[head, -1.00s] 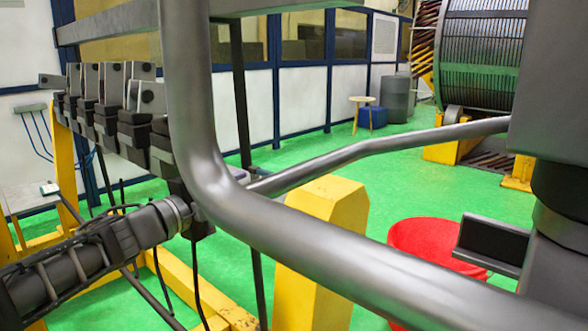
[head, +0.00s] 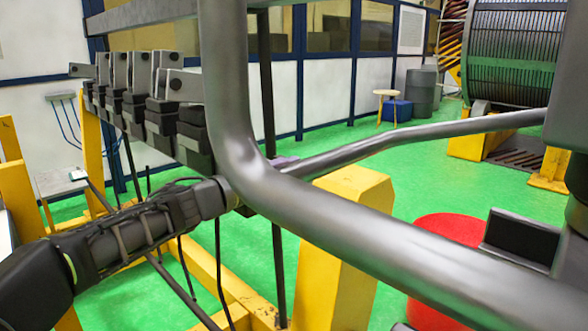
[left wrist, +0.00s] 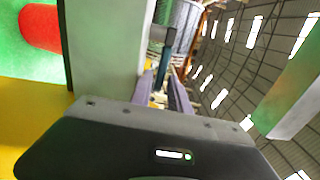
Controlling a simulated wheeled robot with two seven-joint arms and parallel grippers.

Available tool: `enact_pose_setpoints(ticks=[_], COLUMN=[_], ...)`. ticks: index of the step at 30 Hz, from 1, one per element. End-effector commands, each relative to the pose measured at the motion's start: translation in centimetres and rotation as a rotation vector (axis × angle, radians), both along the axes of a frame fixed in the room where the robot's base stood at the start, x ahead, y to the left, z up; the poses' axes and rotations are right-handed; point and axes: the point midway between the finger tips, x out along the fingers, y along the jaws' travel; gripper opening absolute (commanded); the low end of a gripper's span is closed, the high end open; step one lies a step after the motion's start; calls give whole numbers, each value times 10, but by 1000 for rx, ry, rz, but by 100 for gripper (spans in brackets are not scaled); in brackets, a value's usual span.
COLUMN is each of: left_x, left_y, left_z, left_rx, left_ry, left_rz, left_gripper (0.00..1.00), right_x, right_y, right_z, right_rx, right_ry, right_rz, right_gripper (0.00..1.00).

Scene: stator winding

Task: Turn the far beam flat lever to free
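My left arm reaches in from the left in the head view, and its wrist ends behind a thick grey bent tube. No lever can be clearly identified in the head view. My right gripper is not in view.
The grey bent tube (head: 330,215) crosses the head view close up. A row of dark clamp blocks (head: 160,105) hangs at left. A yellow post (head: 345,240) and red drum (head: 445,229) stand beyond the tube.

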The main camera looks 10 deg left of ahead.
Motion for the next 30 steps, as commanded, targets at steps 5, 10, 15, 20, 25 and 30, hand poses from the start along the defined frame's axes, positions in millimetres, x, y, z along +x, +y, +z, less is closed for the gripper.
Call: enact_pose_setpoints(ticks=[5, 10, 15, 20, 25, 30], left_x=[13, 15, 15, 15, 15, 15], left_y=[-10, -11, -10, -10, -10, -10], left_z=[0, 1, 0, 0, 0, 0], left_rx=[-1, -1, -1, 0, 0, 0], left_ry=[0, -1, -1, 0, 0, 0], left_rz=[-2, 0, 0, 0, 0, 0], left_gripper=[22, 22, 18, 5, 0, 0], right_x=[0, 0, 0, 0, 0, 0], right_y=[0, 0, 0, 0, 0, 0], right_z=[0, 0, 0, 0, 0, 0], right_rx=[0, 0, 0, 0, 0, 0], right_ry=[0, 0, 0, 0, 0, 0], right_rz=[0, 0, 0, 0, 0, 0], right_gripper=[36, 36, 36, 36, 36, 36])
